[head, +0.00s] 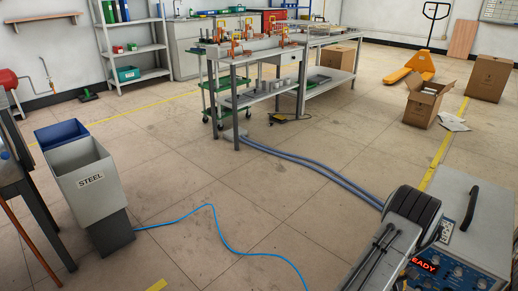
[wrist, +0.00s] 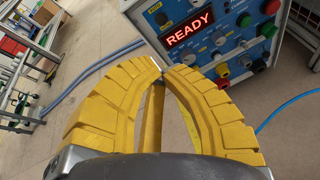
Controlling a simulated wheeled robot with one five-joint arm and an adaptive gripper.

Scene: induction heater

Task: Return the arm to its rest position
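My gripper (wrist: 163,69) shows in the wrist view as two curved yellow fingers. Their tips come together, and I see nothing held at them. The grey induction heater stands beyond the fingers, with its blue control panel (wrist: 212,45) and a lit red READY display (wrist: 190,29). In the head view the heater (head: 478,213) is at the lower right, with a black handle on top and its panel partly cut off by the frame edge. My arm (head: 385,255) shows in front of it at the bottom, and my fingers do not show there.
Grey-blue hoses (head: 315,165) run across the floor from the workbench (head: 262,97) to the heater. A blue cable (head: 222,232) lies on the floor. A grey STEEL bin (head: 87,180) stands at the left. An open carton (head: 422,107) is at the right. Mid-floor is mostly clear.

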